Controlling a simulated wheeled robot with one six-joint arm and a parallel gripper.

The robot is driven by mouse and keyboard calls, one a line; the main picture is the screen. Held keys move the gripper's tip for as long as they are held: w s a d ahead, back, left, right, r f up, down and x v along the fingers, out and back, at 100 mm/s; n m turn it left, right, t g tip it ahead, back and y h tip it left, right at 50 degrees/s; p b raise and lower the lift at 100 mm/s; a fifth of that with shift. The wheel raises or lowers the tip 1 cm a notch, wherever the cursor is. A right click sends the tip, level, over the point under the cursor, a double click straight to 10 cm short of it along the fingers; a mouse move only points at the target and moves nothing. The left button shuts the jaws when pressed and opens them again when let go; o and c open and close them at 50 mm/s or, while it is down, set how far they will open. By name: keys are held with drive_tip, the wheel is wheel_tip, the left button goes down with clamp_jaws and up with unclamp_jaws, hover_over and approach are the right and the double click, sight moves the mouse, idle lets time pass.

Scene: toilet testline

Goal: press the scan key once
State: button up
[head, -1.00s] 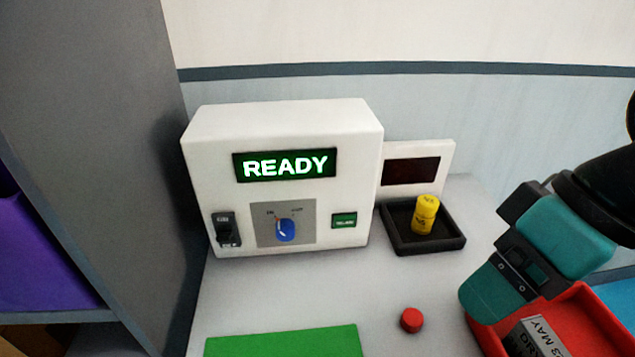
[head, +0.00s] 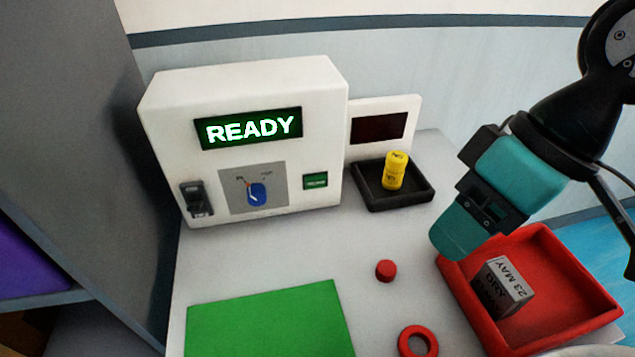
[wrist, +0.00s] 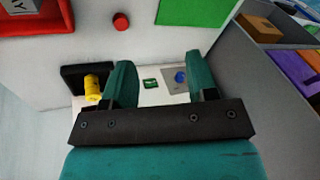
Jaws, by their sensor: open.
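The white machine (head: 270,83) stands against the wall, its display (head: 248,128) reading READY. A small green key (head: 316,181) sits low on the right of its front; its lettering is too small to read. It also shows in the wrist view (wrist: 151,84), between and beyond my fingers. A blue knob (head: 257,194) on a grey plate and a black switch (head: 196,199) sit to its left. My gripper (head: 458,234) is open and empty, to the right of the machine and above the red tray's left edge. Its two teal fingers show apart in the wrist view (wrist: 159,75).
A black tray (head: 372,203) holds a yellow canister (head: 395,170) before a white panel with a dark screen (head: 379,128). A red cylinder (head: 386,270), red ring (head: 418,341), green mat (head: 270,325) and red tray (head: 592,288) with a grey box (head: 503,286) lie nearer.

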clamp_jaws()
idle(1.4)
